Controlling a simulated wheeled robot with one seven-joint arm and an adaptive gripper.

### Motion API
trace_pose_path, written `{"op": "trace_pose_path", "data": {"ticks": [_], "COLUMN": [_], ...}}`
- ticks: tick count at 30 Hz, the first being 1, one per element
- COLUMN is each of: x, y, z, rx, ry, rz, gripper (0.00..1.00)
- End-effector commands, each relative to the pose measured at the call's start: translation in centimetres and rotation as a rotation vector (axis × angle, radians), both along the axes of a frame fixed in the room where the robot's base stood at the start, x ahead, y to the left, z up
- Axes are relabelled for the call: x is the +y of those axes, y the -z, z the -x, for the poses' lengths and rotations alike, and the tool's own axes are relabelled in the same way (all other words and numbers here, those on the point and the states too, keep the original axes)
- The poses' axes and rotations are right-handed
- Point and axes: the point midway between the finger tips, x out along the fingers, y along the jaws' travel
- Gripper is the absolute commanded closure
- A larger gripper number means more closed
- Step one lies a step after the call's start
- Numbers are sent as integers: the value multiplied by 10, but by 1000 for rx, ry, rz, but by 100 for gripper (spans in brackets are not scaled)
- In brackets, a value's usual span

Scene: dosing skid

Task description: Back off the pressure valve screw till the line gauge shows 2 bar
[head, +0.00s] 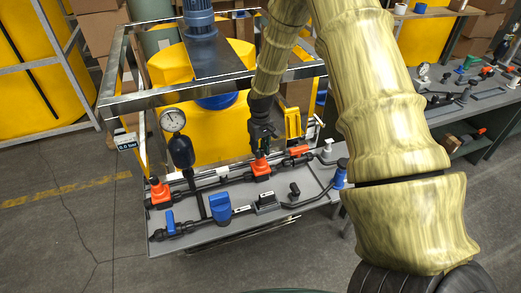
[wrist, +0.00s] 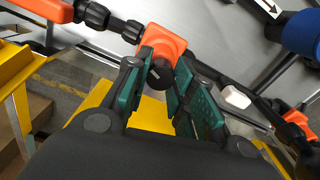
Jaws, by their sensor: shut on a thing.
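The line gauge (head: 173,120) is a round white dial on a black stem at the left of the skid; its needle is too small to read. A small display tag (head: 127,142) beside it reads in bar, its first digit unclear. My gripper (head: 261,148) points down at the middle orange valve (head: 261,168). In the wrist view, its green-padded fingers (wrist: 160,82) are shut on the dark round pressure valve screw (wrist: 160,74), which stands out from the orange valve body (wrist: 163,42). The fingers partly hide the screw's sides.
Another orange valve (head: 160,193) and a blue handle (head: 219,208) stand on the grey skid tray. A metal frame (head: 215,83) surrounds the yellow tank (head: 213,130) behind. A bench with fittings (head: 465,105) stands at right. Floor at left is clear.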

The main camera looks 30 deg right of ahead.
Motion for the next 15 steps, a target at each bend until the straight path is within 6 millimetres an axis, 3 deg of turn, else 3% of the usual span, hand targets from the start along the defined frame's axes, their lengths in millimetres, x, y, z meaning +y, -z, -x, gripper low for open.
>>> {"op": "trace_pose_path", "data": {"ticks": [15], "x": [-2], "y": [-1], "z": [-2], "rx": [-4], "ry": [-433], "rz": [2], "gripper": [99]}}
